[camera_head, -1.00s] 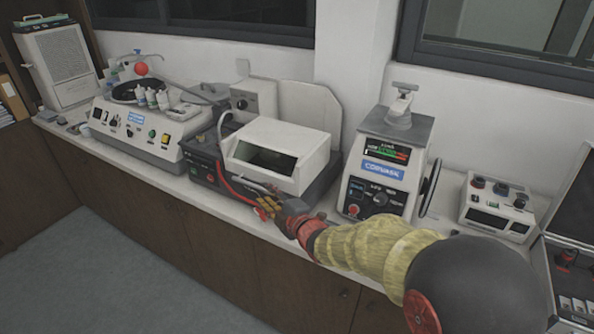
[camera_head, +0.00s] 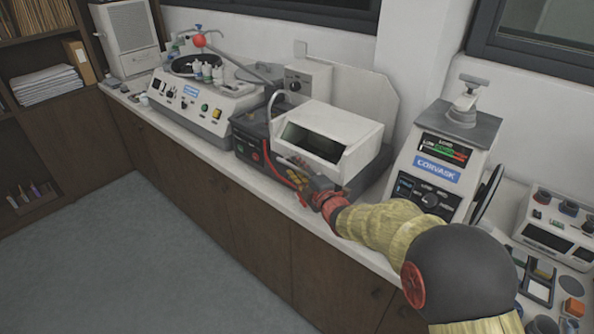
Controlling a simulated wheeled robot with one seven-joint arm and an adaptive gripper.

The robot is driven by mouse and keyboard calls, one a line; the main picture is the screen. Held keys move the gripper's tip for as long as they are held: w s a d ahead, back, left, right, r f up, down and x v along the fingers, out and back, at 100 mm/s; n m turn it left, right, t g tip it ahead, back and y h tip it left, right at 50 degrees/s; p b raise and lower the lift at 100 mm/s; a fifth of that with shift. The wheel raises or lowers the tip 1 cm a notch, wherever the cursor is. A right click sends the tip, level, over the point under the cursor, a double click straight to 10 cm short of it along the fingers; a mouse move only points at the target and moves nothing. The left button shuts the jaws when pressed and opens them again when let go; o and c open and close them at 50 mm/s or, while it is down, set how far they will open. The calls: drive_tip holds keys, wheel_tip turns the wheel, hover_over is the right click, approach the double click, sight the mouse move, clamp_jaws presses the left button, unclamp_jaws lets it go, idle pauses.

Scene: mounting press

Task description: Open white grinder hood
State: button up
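The white grinder hood (camera_head: 345,122) sits on a dark grinder base (camera_head: 250,140) at the middle of the counter. Its sloped front has a dark window-like area (camera_head: 312,143), and the hood looks lowered onto the base. My gripper (camera_head: 298,164) is at the lower front edge of the hood, reaching in from the lower right. Its fingers are small and overlap the hood's edge in the picture. I cannot tell whether they touch it, or whether they are open or shut.
A polishing machine (camera_head: 205,105) with small bottles stands to the left. A small control box (camera_head: 555,225) is farther right. The floor (camera_head: 150,260) in front of the cabinets is clear.

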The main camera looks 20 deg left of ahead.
drive_tip(key=c, duration=0.3)
drive_tip(key=c, duration=0.4)
clamp_jaws()
idle(0.3)
